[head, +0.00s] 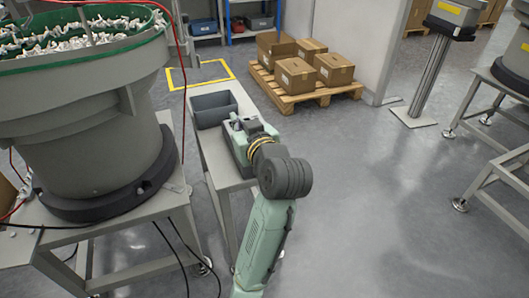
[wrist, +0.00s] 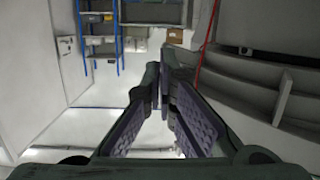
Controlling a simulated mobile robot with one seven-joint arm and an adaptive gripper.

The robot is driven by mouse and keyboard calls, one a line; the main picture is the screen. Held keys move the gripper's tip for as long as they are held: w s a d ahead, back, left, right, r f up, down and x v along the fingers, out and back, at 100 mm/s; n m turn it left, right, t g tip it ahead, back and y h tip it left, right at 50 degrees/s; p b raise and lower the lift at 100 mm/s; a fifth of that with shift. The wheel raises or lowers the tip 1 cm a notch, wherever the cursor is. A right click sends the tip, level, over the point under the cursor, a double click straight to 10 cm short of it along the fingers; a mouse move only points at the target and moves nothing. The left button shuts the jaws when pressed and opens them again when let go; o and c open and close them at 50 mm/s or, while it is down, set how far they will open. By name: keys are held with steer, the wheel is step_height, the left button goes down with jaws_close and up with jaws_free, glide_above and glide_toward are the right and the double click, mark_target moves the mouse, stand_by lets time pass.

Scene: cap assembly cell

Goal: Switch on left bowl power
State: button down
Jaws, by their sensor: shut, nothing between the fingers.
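The left bowl (head: 95,140) is a large grey drum with a green rim, full of white parts, on a metal stand at the left of the head view. Its curved grey side (wrist: 250,85) fills the right of the wrist view. My gripper (wrist: 163,75) is shut and empty, its fingers meeting at the tips, with a gap between them and the bowl. I cannot make out a power switch in either view.
A dark grey bin (head: 213,108) stands on the narrow bench (head: 222,172) under my arm. A red cable (head: 178,45) hangs beside the bowl. A pallet (head: 300,90) with several cartons stands behind.

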steer(key=s+d+f+g+h, duration=0.1)
steer(key=s+d+f, duration=0.1)
steer(key=d+f, duration=0.3)
steer(key=shift+d+f+m+g, duration=0.4)
steer(key=shift+d, duration=0.15)
steer(key=p+x, duration=0.1)
steer(key=x, duration=0.8)
steer(key=shift+r, duration=0.1)
steer(key=f, duration=0.3)
steer(key=shift+w+a+f, duration=0.1)
steer(key=shift+w+f, duration=0.15)
steer(key=shift+s+f, duration=0.1)
steer(key=shift+f, duration=0.45)
